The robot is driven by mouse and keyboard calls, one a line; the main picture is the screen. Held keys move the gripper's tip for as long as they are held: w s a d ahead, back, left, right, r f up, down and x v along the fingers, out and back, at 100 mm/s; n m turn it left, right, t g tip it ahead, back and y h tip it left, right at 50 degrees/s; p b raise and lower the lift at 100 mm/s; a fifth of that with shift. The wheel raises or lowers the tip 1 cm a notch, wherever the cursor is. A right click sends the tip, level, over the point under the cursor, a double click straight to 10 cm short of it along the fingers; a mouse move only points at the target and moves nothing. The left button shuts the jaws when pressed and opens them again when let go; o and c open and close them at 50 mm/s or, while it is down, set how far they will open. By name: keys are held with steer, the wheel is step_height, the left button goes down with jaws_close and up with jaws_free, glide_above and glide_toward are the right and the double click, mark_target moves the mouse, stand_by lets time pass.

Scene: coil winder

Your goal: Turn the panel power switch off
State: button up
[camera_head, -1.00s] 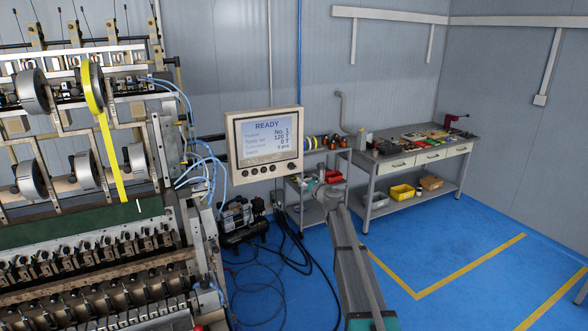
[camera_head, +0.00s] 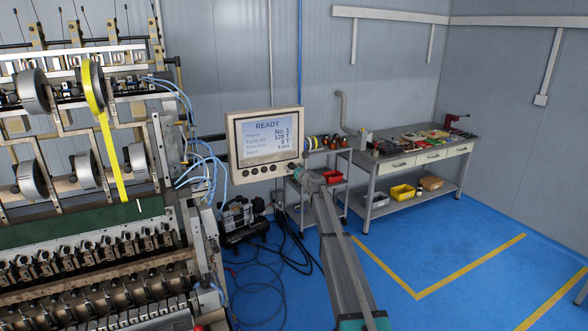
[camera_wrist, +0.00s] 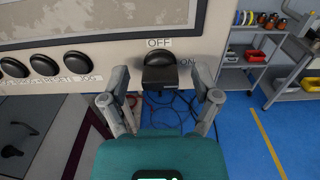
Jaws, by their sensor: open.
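The power switch (camera_wrist: 160,72) is a black rocker or lever at the lower right corner of the control panel (camera_wrist: 110,22) in the wrist view. An OFF label sits above it and an ON label to its right. My gripper (camera_wrist: 162,93) is open, its two fingers on either side of and just below the switch; I cannot tell whether they touch it.
A row of black round buttons (camera_wrist: 44,65) lies left of the switch. The coil winder (camera_head: 90,210) with its yellow strip stands at the left. A workbench (camera_head: 410,153) and a small cart (camera_head: 330,200) stand at the right. Hoses and cables lie on the blue floor.

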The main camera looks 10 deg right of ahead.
jaws_close()
stand_by(0.5)
